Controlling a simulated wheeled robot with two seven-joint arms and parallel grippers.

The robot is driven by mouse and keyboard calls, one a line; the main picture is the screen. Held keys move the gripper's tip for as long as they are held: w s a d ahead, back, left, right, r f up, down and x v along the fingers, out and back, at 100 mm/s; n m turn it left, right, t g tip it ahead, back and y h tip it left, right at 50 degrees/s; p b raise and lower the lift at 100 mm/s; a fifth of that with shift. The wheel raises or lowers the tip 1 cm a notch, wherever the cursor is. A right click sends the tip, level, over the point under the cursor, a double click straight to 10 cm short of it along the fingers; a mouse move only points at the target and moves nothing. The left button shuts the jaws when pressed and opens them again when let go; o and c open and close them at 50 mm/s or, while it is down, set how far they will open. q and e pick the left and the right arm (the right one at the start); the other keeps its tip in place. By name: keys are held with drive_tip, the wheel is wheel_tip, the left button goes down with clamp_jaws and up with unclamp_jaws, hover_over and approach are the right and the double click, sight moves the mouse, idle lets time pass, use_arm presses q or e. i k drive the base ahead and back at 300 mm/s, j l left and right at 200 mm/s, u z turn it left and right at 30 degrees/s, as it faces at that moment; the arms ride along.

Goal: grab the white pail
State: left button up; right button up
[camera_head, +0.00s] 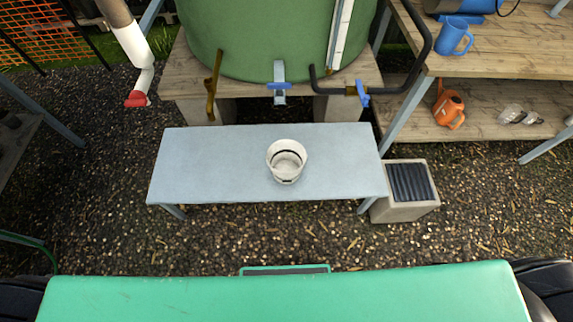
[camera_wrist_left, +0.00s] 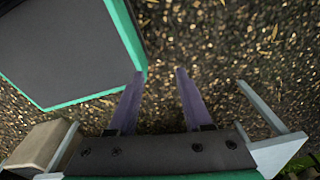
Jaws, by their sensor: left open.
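The white pail (camera_head: 287,161) stands upright on the pale grey-blue bench (camera_head: 215,165), a little right of the bench's middle. Its open top faces up, and a dark band shows inside it. In the left wrist view my left gripper (camera_wrist_left: 160,72) is open and empty, its two purple-grey fingers apart above the gravel. The pail does not show in that view. Neither gripper shows in the head view, so I cannot tell the left gripper's exact distance from the pail.
A green tank (camera_head: 275,40) with blue-handled taps stands on a wooden stand behind the bench. A concrete block with a dark ribbed top (camera_head: 405,212) sits by the bench's right end. Gravel lies clear in front.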

sight(285, 159)
drive_tip(key=z, duration=1.35)
drive_tip(key=k+j+z, duration=0.5)
drive_tip(key=j, duration=0.2)
drive_tip(key=i, duration=0.1)
